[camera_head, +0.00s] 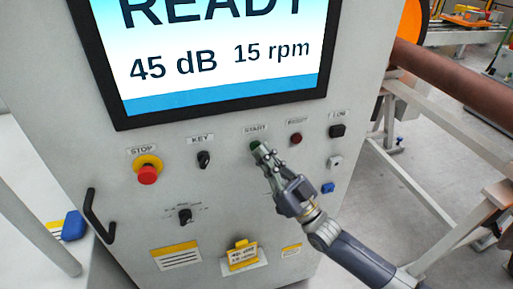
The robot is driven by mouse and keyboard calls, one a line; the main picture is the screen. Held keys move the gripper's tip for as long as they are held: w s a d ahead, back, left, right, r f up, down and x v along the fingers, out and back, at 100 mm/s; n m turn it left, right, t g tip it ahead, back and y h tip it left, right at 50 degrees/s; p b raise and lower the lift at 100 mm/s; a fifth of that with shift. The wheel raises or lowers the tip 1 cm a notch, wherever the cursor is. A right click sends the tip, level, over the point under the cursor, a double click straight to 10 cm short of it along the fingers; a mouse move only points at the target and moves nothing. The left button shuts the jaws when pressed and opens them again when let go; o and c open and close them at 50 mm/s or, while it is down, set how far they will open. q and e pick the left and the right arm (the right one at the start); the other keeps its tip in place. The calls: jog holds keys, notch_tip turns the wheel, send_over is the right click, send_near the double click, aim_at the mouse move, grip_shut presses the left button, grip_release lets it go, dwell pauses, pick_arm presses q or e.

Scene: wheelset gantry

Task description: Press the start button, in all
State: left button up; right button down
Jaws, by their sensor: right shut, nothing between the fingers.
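The grey control cabinet (225,225) faces me, with a screen (215,85) that reads READY, 45 dB and 15 rpm. The green start button (254,145) sits below the screen under a START label and is mostly covered by my gripper. My right gripper (259,151) is shut and empty, with its fingertips at the start button. I cannot tell whether they touch it. My left gripper is not in view.
A red stop button (147,174) on a yellow base and a black key switch (204,159) are to the left. A dark red button (295,139) and a black switch (337,131) are to the right. A black handle (97,216) sticks out at the left edge.

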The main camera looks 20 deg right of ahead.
jog(key=shift+w, duration=0.45)
dwell(0.5)
jog(key=shift+s, duration=0.9)
jog(key=s+p, duration=0.2)
jog(key=s, duration=0.3)
jog(key=shift+d, duration=0.1)
jog(key=shift+f, duration=0.1)
dwell(0.7)
